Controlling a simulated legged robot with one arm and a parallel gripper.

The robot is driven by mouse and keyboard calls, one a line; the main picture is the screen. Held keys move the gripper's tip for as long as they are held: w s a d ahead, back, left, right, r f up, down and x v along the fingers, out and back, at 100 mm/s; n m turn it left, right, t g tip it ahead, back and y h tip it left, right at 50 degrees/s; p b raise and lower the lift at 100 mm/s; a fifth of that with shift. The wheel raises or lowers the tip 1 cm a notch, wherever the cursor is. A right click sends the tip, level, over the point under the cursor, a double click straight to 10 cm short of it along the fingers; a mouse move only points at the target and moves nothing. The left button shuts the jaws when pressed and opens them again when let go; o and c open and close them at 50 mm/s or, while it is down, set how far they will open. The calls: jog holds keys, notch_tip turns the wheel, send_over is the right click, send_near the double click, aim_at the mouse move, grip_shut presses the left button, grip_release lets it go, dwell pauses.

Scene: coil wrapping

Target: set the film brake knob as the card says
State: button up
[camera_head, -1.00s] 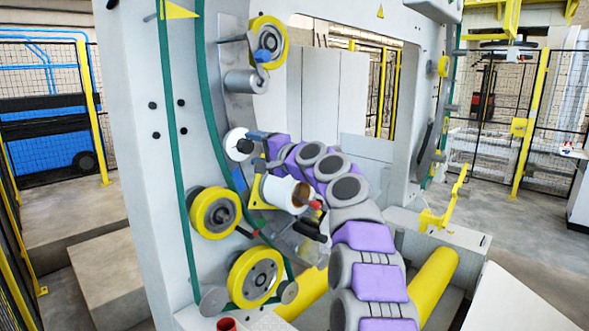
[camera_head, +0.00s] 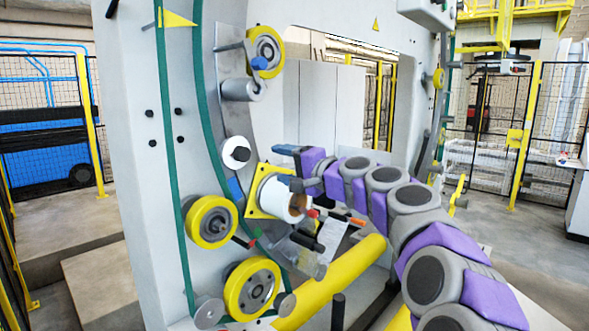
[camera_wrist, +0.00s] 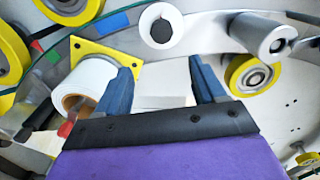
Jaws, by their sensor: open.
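The likely film brake knob (camera_head: 241,154) is a small dark knob on a round white dial on the machine's inner wall. It also shows in the wrist view (camera_wrist: 161,31), beyond and above the fingertips. Its setting is too small to read. My gripper (camera_head: 281,165) is open, empty and apart from the knob, to its right in the head view. In the wrist view its two blue fingers (camera_wrist: 161,73) stand wide apart with nothing between them. I cannot make out a readable card in either view.
A white film roll (camera_head: 277,195) on a yellow plate sits just below my gripper. Yellow rollers (camera_head: 211,222) and a grey cylinder (camera_head: 241,89) stick out from the machine frame (camera_head: 145,190). A thick yellow bar (camera_head: 335,282) lies below the arm.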

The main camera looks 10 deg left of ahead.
jog(key=shift+v, duration=1.5)
jog(key=shift+w, duration=0.1)
jog(key=m+p, duration=1.3)
jog(key=p, duration=0.8)
send_near(245, 156)
jog(key=x, duration=0.9)
jog(key=shift+w+r, duration=0.1)
jog(key=shift+w, duration=0.05)
jog(key=shift+w+a, duration=0.1)
jog(key=shift+a, duration=0.45)
